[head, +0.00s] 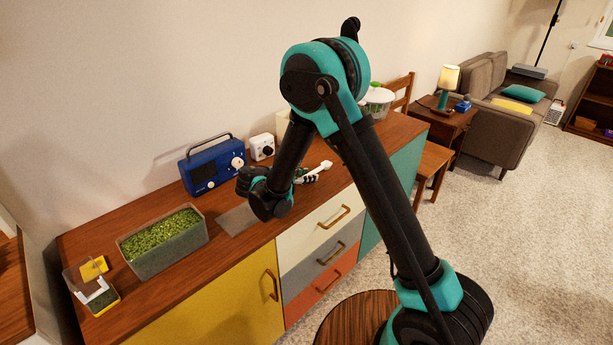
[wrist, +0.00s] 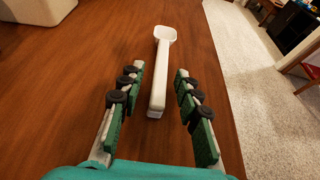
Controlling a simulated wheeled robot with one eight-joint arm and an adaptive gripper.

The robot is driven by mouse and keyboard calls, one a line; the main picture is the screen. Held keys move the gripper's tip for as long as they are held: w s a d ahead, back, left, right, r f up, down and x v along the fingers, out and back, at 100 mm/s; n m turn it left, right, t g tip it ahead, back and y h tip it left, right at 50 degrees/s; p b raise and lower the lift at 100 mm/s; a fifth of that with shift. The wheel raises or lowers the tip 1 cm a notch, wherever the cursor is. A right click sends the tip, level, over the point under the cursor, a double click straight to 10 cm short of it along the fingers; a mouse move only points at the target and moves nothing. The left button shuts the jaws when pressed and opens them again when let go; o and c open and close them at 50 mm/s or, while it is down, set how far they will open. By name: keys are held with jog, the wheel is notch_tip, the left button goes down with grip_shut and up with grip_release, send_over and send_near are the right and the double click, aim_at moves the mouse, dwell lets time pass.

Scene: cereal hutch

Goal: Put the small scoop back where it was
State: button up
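The small white scoop (wrist: 160,72) lies on the brown wooden sideboard top, its bowl (wrist: 165,34) away from me and its handle toward me. In the head view the scoop (head: 326,165) shows just beyond my gripper (head: 308,178), partly hidden by it. In the wrist view my gripper (wrist: 159,74) is open, with a green-padded finger on each side of the handle. A clear gap shows between the handle and both fingers. Nothing is held.
A blue radio (head: 213,166), a white dial device (head: 262,148) and a grey mat (head: 237,220) are left of the scoop. A planter-like box of green bits (head: 165,252) and a small open box (head: 98,297) stand farther left.

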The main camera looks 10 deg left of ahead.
jog(key=v, duration=1.2)
jog(key=shift+r, duration=0.2)
jog(key=d+m+g, duration=0.1)
jog(key=d, duration=0.2)
jog(key=w+d+m, duration=0.1)
jog(key=d, duration=0.3)
jog(key=w+d+m+g, duration=0.1)
jog(key=d+m, duration=0.1)
jog(key=d, duration=0.1)
jog(key=shift+w+d+r+g, duration=0.15)
jog(key=shift+d+r+g, duration=0.1)
jog(key=shift+d+g, duration=0.1)
jog(key=s+d+m+g+y, duration=0.25)
jog(key=d+m, duration=0.45)
jog(key=d, duration=0.6)
jog(key=s+d+f+m+y, duration=0.2)
jog(key=s+d+m+y, duration=0.1)
jog(key=s+d+m, duration=0.3)
jog(key=s+d+f+m+g+y, duration=0.1)
jog(key=s+d+f+m+y, duration=0.2)
jog(key=s+d+m, duration=0.4)
jog(key=s+m, duration=0.3)
jog(key=m, duration=0.1)
jog(key=shift+s, duration=0.2)
jog(key=shift+d, duration=0.1)
